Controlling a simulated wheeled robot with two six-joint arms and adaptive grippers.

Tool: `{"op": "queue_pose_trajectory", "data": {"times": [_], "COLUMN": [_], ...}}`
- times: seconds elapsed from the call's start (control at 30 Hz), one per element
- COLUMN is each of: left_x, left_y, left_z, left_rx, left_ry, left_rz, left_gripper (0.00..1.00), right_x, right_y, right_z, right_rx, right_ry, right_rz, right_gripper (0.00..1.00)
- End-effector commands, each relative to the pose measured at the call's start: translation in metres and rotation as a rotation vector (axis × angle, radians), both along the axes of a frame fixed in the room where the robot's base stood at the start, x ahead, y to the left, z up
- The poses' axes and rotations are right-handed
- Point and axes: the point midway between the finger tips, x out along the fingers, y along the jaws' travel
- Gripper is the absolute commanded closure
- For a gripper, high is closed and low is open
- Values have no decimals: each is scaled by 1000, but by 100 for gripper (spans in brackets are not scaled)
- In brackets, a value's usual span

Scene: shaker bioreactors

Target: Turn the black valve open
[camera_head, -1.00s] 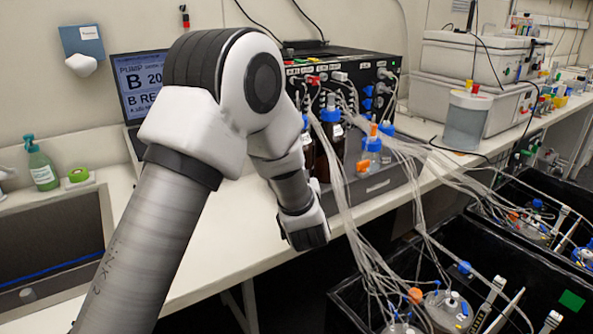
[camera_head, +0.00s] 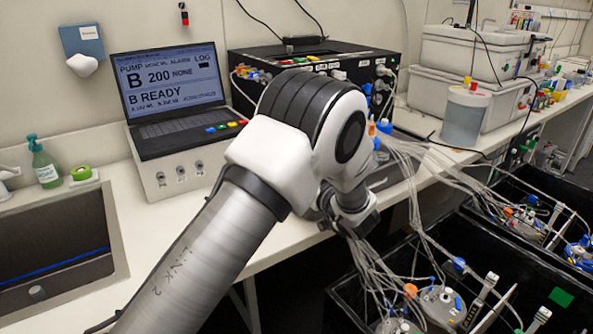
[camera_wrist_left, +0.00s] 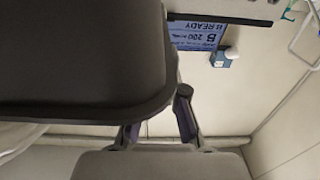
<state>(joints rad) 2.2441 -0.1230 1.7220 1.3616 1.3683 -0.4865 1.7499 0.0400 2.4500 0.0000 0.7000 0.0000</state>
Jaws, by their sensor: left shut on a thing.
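My left arm comes in from the lower left in the head view. Its left gripper (camera_head: 350,226) is beyond the bench's front edge, beside the bundle of clear tubes, partly hidden by my own wrist. In the left wrist view its two dark fingers (camera_wrist_left: 158,125) show, partly covered by large dark and grey blocks. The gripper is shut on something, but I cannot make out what. I cannot pick out the black valve; my arm covers part of the black pump unit (camera_head: 255,61) and its tubing. My right gripper is not in view.
A control panel with a lit screen (camera_head: 172,82) stands left of my arm. Tubes run to vessels (camera_head: 447,303) in black tubs (camera_head: 505,244) at right. A soap bottle (camera_head: 45,163) and sink (camera_head: 60,240) are at left; a clear container (camera_head: 465,116) is behind.

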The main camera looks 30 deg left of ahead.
Motion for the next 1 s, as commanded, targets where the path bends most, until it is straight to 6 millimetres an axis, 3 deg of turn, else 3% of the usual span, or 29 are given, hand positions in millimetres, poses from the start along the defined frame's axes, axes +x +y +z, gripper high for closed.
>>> {"op": "queue_pose_trajectory", "data": {"times": [0.27,0.3,0.33,0.67,1.0], "left_x": [0,0,0,0,-21], "left_y": [0,0,0,-2,-56], "left_z": [0,0,0,0,1], "left_rx": [1,1,1,1,4], "left_ry": [0,0,0,0,-1], "left_rz": [0,0,0,-1,-5], "left_gripper": [100,75,65,64,64], "right_x": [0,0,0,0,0], "right_y": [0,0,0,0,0], "right_z": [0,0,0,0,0], "right_rx": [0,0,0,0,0], "right_ry": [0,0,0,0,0], "right_rz": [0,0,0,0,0], "right_gripper": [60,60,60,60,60]}}
